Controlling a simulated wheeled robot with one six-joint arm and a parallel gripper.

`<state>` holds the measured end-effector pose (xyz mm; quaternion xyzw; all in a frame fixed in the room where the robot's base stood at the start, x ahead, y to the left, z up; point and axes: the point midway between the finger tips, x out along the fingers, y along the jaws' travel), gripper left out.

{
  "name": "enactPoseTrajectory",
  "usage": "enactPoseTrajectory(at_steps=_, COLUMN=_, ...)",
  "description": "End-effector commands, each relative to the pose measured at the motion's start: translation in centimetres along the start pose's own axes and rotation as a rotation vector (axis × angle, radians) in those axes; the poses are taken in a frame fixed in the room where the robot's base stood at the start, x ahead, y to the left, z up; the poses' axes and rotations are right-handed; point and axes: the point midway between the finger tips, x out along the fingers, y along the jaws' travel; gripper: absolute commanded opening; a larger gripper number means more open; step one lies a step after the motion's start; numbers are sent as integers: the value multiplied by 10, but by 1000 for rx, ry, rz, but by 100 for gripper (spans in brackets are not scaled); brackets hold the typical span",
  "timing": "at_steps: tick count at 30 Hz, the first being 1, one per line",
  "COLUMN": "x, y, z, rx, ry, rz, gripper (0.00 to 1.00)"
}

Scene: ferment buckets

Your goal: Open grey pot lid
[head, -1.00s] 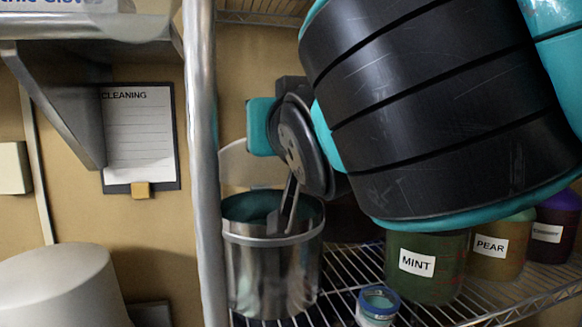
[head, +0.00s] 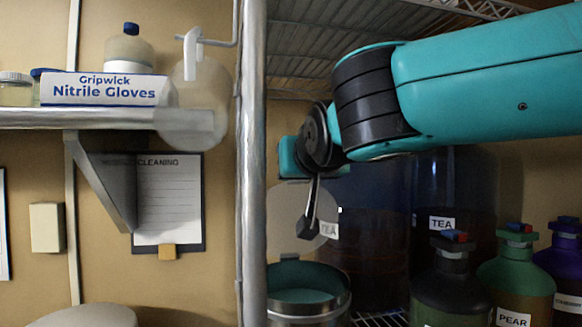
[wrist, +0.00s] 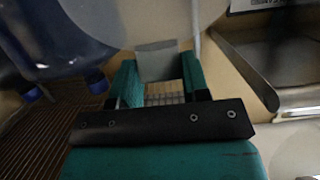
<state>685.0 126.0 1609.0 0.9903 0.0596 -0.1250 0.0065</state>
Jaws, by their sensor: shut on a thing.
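The grey metal pot (head: 308,307) stands on the wire shelf in the head view, its top uncovered and a teal inside showing. Its pale round lid (head: 286,205) stands steeply tilted above and behind the opening, apart from the near rim; I cannot tell whether its lower edge touches the pot. My gripper (head: 308,226) is in front of the lid. In the wrist view, my gripper (wrist: 160,78) is shut on a grey tab at the edge of the pale lid (wrist: 140,18). The pot's lower part is cut off.
Large dark TEA containers (head: 365,240) stand close behind and right of the pot. Several capped bottles, one a green PEAR bottle (head: 516,280), stand at right. A shelf post (head: 252,160) rises just left of the pot. A glove box (head: 105,90) is on the left shelf.

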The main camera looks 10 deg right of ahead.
Motion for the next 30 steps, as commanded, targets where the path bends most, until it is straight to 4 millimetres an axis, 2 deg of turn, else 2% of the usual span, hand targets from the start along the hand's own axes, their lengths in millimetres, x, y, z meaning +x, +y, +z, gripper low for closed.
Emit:
enactPoseTrajectory(at_steps=8, x=2, y=2, z=6, rx=-6, ry=-15, rz=8, gripper=0)
enactPoseTrajectory(at_steps=9, x=2, y=2, z=6, rx=-6, ry=-15, rz=8, gripper=47)
enactPoseTrajectory(at_steps=12, x=2, y=1, z=6, rx=-6, ry=-15, rz=7, gripper=68)
enactPoseTrajectory(at_steps=26, x=0, y=-2, z=5, rx=-5, ry=-10, rz=0, gripper=68)
enactPoseTrajectory(at_steps=30, x=-11, y=-3, z=6, rx=-4, ry=-7, rz=-3, gripper=68)
